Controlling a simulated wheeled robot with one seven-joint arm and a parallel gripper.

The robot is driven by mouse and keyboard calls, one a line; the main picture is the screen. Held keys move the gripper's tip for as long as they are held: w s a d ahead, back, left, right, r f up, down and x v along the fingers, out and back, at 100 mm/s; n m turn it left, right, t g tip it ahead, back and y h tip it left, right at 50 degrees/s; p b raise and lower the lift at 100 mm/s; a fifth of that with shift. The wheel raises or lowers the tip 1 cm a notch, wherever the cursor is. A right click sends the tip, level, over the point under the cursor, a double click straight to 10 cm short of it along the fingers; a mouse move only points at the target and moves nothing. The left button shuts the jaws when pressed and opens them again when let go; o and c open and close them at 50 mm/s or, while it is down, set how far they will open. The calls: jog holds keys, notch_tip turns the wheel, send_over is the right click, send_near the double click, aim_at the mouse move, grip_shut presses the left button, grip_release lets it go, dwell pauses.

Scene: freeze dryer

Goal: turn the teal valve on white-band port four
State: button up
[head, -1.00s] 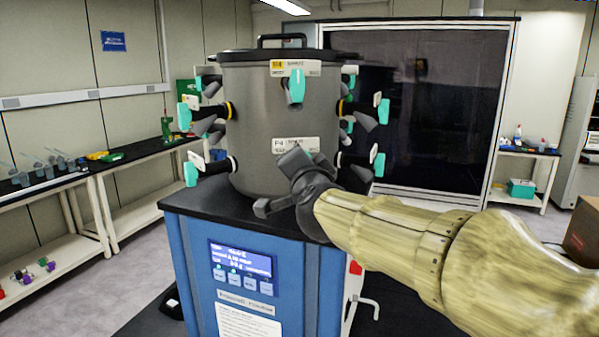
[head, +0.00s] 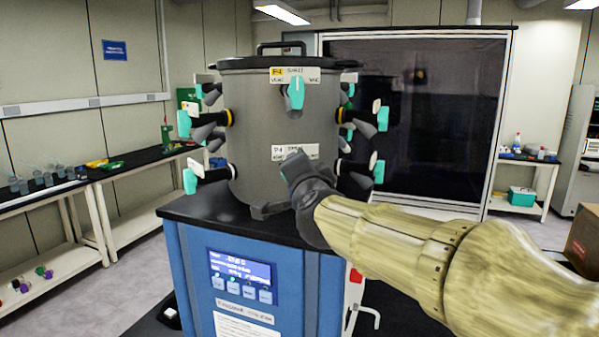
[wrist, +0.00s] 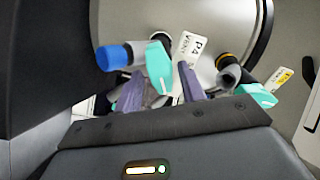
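The lower front port, labelled P4 on a white label (head: 296,152), is on the grey drum. Its teal valve (wrist: 159,66) shows in the wrist view beside the P4 label (wrist: 190,48); in the head view my gripper hides it. My gripper (wrist: 162,90) is open, its two purple fingers apart on either side of the valve's lower end. I cannot tell whether either finger touches it. In the head view my gripper (head: 278,188) is at the front of the drum, low down.
A blue-capped fitting (wrist: 113,57) is left of the valve in the wrist view. A yellow-banded port (wrist: 226,65) with another teal valve (wrist: 256,95) is at right. The drum (head: 262,120) carries several side valves and stands on a blue cabinet (head: 295,270).

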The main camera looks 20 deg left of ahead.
jog(key=p+v, duration=0.3)
jog(key=v, duration=1.4)
jog(key=shift+s, duration=0.25)
jog(key=shift+w+d, duration=0.1)
